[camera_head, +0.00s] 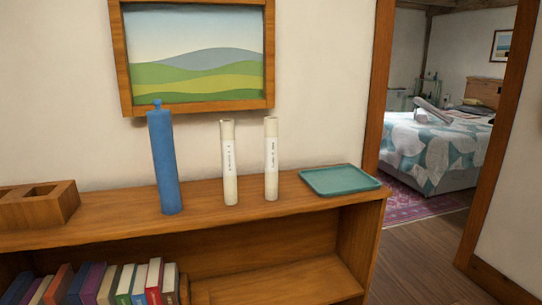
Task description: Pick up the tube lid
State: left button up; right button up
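A tall blue tube (164,165) stands on top of the wooden shelf, leaning slightly. A blue lid with a small knob (157,105) sits on its top end. Two slim cream tubes with printed labels stand to its right: one in the middle (229,165) and one further right (271,160). I see no separate lid on these two; whether their tops are open is too small to tell for sure. Neither of my grippers shows in this view.
The shelf top (110,217) also holds a wooden block with square openings (62,210) at the left and a green tray (340,180) at the right. Books (90,284) fill the lower left. A framed picture (118,60) hangs behind; a doorway opens at right.

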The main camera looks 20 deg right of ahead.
aim_at(158, 111)
jog(key=u, duration=1.55)
jog(key=i, duration=1.85)
jog(key=z, duration=2.75)
